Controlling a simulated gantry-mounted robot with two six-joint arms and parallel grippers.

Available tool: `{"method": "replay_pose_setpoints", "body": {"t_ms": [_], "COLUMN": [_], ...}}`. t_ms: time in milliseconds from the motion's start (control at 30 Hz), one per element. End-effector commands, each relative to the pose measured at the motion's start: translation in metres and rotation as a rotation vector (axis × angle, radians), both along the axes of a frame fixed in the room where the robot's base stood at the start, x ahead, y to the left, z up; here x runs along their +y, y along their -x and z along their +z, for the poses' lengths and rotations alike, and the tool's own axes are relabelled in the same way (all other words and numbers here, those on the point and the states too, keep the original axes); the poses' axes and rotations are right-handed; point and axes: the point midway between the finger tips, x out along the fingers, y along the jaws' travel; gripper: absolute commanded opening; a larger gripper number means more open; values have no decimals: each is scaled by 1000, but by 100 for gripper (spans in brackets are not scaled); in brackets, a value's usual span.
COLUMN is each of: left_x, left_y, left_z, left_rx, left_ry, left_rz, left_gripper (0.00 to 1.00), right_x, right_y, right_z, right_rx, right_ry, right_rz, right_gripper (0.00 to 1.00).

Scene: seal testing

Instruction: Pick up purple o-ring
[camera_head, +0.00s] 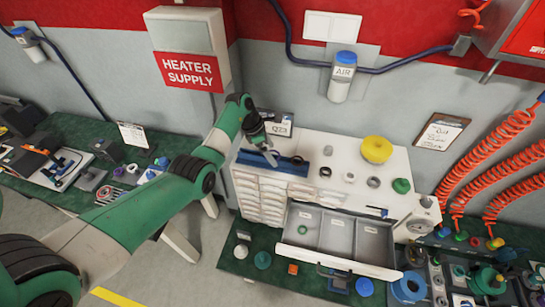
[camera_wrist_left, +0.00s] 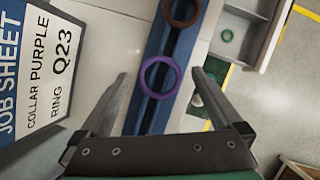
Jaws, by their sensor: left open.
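The purple o-ring (camera_wrist_left: 143,82) rests on a long blue rack (camera_wrist_left: 152,112) in the left wrist view. A brown ring (camera_wrist_left: 169,20) sits on the same rack beyond it. My left gripper (camera_wrist_left: 158,74) is open and empty, with its fingertips on either side of the purple o-ring in the picture; I cannot tell the height gap. In the head view my left gripper (camera_head: 271,157) hangs over the blue rack (camera_head: 290,168) on the white cabinet, and the o-ring cannot be made out there. My right gripper is out of view.
A job sheet card (camera_wrist_left: 40,60) reading "COLLAR PURPLE RING Q23" stands beside the rack. The white cabinet (camera_head: 330,150) holds a yellow roll (camera_head: 376,149) and small parts. An open drawer (camera_head: 337,251) juts out in front, with a green ring (camera_wrist_left: 227,41) inside.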

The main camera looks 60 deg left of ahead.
Motion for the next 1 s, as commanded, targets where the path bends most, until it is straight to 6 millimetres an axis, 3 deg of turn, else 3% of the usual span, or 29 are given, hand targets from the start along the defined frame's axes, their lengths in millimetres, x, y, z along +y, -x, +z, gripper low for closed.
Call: {"method": "replay_pose_setpoints", "body": {"t_ms": [100, 567, 833, 1000], "left_x": [0, 0, 0, 1], "left_y": [0, 0, 0, 0], "left_z": [1, 1, 2, 14], "left_rx": [0, -1, -1, -3], "left_ry": [-1, -1, -1, -1], "left_rz": [0, 0, 0, 0], "left_gripper": [98, 15, 14, 14], "right_x": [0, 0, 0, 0], "right_y": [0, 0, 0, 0], "right_z": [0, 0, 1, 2], "right_rx": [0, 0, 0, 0], "right_ry": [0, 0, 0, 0], "right_rz": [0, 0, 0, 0], "right_gripper": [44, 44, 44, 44]}}
